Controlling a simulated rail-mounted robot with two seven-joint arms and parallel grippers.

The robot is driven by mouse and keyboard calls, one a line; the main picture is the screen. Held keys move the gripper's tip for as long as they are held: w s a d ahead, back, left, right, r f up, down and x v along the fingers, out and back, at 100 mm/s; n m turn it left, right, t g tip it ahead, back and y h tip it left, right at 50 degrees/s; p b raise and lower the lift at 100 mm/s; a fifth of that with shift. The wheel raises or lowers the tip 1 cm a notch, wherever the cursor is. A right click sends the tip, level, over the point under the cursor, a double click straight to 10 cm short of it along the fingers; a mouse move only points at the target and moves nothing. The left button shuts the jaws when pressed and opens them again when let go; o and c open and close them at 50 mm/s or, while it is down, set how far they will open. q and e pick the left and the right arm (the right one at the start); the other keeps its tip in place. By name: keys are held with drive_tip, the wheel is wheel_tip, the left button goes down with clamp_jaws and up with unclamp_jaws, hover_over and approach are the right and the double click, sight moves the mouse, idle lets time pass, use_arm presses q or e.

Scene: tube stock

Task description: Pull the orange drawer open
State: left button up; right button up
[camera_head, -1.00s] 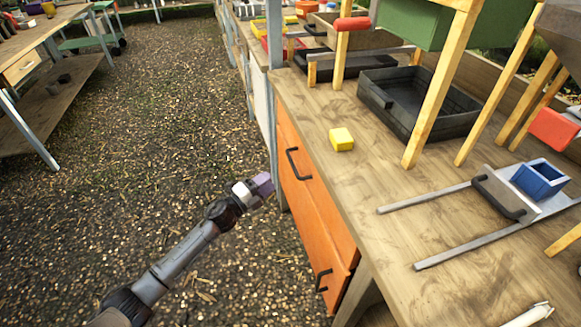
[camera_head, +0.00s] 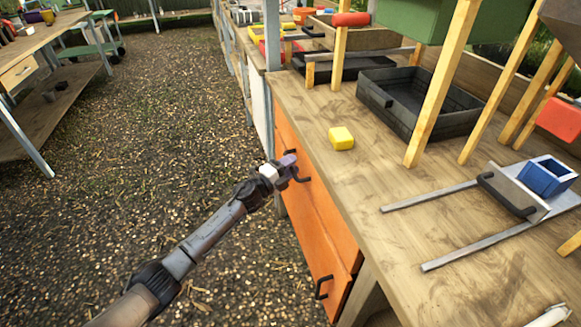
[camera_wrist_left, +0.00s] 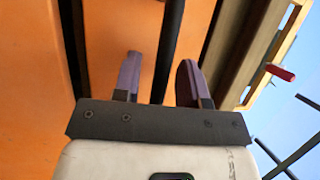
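The orange drawer (camera_head: 322,208) is in the front of the wooden bench and looks shut. Its black handle (camera_head: 303,178) sits near the far end of the orange front, partly covered by my left gripper. My left gripper (camera_head: 289,161) is at this handle. In the left wrist view, the fingers of my left gripper (camera_wrist_left: 158,82) are apart, and the dark handle bar (camera_wrist_left: 173,45) runs between them. A gap shows on both sides of the bar. A second black handle (camera_head: 322,287) is lower on the orange front. My right gripper does not show.
On the bench top (camera_head: 390,220) lie a yellow block (camera_head: 341,138), a black tray (camera_head: 405,105) and a metal rack with a blue box (camera_head: 548,176). A grey post (camera_head: 272,60) stands beyond the orange front. The gravel floor (camera_head: 150,130) is clear.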

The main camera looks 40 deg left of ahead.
use_arm(q)
clamp_jaws()
idle(0.3)
idle(0.3)
